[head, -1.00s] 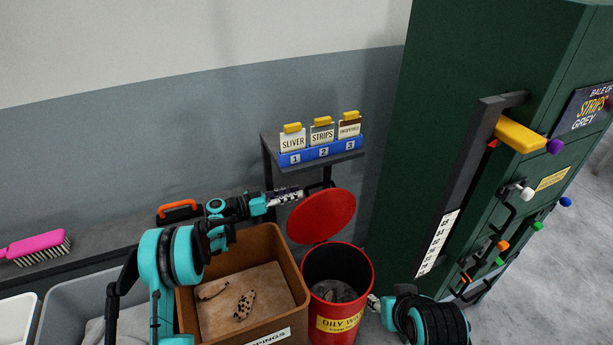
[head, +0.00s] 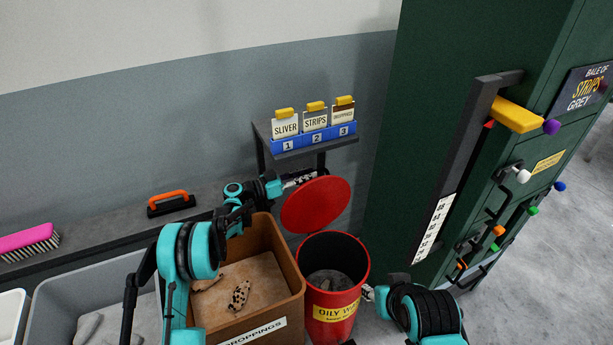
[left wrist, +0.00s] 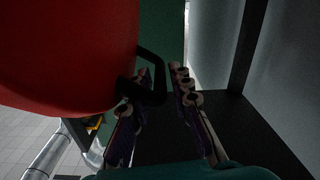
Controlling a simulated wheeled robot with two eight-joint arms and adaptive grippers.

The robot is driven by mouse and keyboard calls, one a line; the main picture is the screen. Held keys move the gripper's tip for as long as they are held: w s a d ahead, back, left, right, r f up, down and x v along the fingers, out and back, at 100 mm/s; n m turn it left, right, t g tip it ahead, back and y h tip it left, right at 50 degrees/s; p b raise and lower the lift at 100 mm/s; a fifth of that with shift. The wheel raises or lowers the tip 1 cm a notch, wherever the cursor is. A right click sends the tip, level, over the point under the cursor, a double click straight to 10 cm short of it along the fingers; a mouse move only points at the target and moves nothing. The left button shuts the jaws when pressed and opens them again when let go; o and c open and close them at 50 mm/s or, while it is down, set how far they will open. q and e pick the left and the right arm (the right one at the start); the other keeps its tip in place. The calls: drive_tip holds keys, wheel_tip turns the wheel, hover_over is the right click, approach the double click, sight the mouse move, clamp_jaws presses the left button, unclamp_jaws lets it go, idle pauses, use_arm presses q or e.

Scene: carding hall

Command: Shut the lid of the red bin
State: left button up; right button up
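The red bin (head: 333,315) has a yellow "OILY WASTE"-type label, partly cut off, and dark contents. Its round red lid (head: 316,204) stands open, tilted up at the bin's back. My left gripper (head: 302,179) is behind the lid's upper left edge, partly hidden by it. In the left wrist view the lid (left wrist: 65,50) fills the upper left, with a black handle loop (left wrist: 153,72) on it. The fingers (left wrist: 163,78) are spread apart, with the handle beside the left finger; contact is unclear. My right gripper (head: 369,292) is right of the bin, its fingers too small to judge.
A brown droppings box (head: 292,262) stands left of the bin. A shelf (head: 305,150) with label cards is above the lid. The green cabinet (head: 420,130) with coloured knobs rises at the right. An orange-handled tool (head: 171,201) and a pink brush (head: 30,241) lie on the ledge.

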use_arm(q)
clamp_jaws()
drive_tip(key=shift+s, duration=0.1)
drive_tip(key=s+d+m, duration=0.3)
drive_tip(key=s+m, duration=0.1)
drive_tip(key=s, duration=0.5)
drive_tip(key=shift+d+f, duration=0.15)
drive_tip(key=shift+d, duration=0.25)
unclamp_jaws()
